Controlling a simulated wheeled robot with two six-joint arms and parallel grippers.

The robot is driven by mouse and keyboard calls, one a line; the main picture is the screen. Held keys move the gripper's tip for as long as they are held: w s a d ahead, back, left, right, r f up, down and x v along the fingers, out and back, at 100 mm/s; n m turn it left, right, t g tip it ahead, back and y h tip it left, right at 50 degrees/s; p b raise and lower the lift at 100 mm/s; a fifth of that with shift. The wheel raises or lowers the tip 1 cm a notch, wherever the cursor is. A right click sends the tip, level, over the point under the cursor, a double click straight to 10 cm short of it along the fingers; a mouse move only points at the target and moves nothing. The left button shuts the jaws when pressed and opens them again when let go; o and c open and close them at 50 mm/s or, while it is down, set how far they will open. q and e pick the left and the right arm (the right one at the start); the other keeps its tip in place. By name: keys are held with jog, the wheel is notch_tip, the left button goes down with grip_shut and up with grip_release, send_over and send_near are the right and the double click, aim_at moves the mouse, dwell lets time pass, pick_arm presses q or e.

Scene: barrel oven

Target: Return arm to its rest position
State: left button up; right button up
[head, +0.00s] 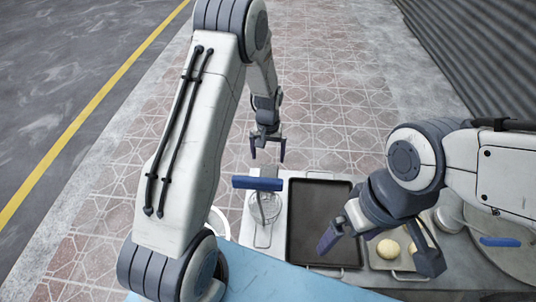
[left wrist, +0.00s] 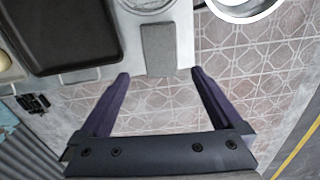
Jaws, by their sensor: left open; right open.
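My left gripper (head: 267,149) hangs open and empty above the tiled ground, beyond the far edge of the white counter. In the left wrist view its two fingers (left wrist: 158,80) stand apart with nothing between them. The counter's edge and a grey pad (left wrist: 158,48) lie ahead of the fingertips. My left arm is raised and folded across the left of the head view.
A dark baking tray (head: 307,238) lies on the counter (head: 281,213). Pale dough balls (head: 388,248) sit on a smaller tray at the right. A blue-handled tool (head: 257,184) and a glass bowl (head: 265,207) stand left of the dark tray. A white round rim (head: 221,222) shows further left.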

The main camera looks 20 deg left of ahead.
aim_at(268, 175)
pick_arm(q)
jog(key=shift+f, duration=0.1)
dwell(0.3)
notch_tip(268, 175, down, 12)
jog(key=p, duration=0.3)
jog(key=shift+p, duration=0.4)
jog(key=shift+f, duration=0.15)
jog(key=shift+f, duration=0.1)
